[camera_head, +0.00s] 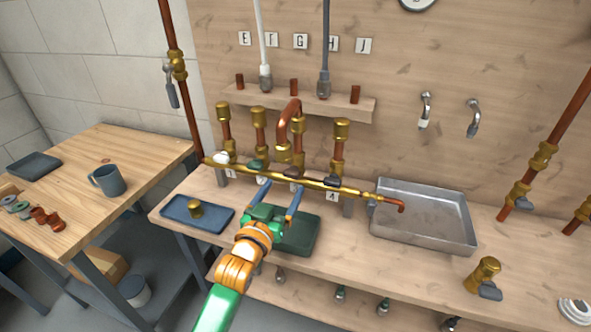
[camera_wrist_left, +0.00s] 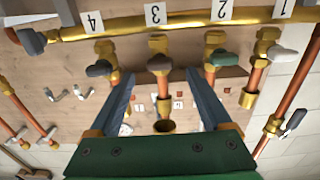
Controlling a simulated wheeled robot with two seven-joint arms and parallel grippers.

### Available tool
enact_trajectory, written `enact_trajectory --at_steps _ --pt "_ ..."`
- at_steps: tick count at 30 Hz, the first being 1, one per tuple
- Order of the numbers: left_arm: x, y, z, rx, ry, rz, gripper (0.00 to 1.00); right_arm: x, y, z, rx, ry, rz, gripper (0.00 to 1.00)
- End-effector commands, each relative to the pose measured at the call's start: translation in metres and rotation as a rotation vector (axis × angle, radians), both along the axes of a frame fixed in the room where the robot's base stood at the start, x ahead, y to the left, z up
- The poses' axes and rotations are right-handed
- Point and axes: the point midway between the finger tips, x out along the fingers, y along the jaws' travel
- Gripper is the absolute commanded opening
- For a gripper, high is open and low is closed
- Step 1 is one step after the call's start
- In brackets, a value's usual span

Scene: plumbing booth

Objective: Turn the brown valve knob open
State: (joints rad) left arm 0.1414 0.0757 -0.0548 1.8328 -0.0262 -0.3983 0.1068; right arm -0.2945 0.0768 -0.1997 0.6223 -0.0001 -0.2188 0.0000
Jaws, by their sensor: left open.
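The brown valve knob (camera_wrist_left: 160,63) sits on the gold manifold pipe (camera_wrist_left: 130,25) near label 3 in the left wrist view. It lies between the lines of my open fingers, just beyond their tips. In the head view the brown knob (camera_head: 297,173) is small, on the horizontal gold manifold (camera_head: 315,184). My left gripper (camera_head: 284,187) is open and empty in front of it, with both blue fingers pointing at the manifold. In the wrist view the left gripper (camera_wrist_left: 158,73) shows no visible contact with the knob. My right gripper is not in view.
Neighbouring knobs are close: green (camera_wrist_left: 222,58) at label 2, dark grey (camera_wrist_left: 100,68) at label 4, white (camera_wrist_left: 283,53) at label 1. A bent copper pipe (camera_head: 285,124) rises behind the manifold. A green tray (camera_head: 305,240) lies below my gripper; a metal basin (camera_head: 430,235) stands right.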

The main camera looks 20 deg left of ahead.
Motion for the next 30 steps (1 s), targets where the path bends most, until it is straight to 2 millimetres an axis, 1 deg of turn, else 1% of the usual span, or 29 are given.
enact_trajectory --at_steps 3,6,9,13,20,21,23,24,26,27,29,30 --pt "0.024 -0.001 0.001 0.000 -0.001 0.000 0.82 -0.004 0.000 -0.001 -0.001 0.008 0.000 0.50" --pt "0.041 -0.001 0.000 0.000 0.001 0.000 0.82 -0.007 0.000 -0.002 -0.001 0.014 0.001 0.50" --pt "0.052 -0.002 -0.001 0.000 0.001 0.000 0.82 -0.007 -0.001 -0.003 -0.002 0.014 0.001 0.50" --pt "0.059 -0.002 -0.001 0.000 0.001 -0.001 0.82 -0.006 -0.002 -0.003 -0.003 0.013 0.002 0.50" --pt "0.060 -0.002 -0.001 0.000 0.001 -0.001 0.82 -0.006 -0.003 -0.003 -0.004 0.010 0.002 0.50" --pt "0.060 -0.002 -0.001 0.000 0.002 -0.001 0.72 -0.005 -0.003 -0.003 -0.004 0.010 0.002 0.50" --pt "0.060 -0.002 -0.001 0.000 0.002 -0.001 0.56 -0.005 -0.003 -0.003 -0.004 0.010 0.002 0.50" --pt "0.059 -0.002 -0.001 0.000 0.002 -0.001 0.45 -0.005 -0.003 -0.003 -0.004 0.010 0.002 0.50" --pt "0.059 -0.002 -0.001 0.000 0.002 -0.001 0.28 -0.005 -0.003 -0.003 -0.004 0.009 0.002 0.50" --pt "0.059 -0.002 -0.001 0.000 0.002 -0.001 0.18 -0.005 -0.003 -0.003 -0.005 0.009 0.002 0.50" --pt "0.059 -0.002 -0.001 0.000 0.002 -0.001 0.01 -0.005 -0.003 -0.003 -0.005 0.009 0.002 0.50" --pt "0.059 -0.002 -0.001 0.000 0.002 -0.001 0.00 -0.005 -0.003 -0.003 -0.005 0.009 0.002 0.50"
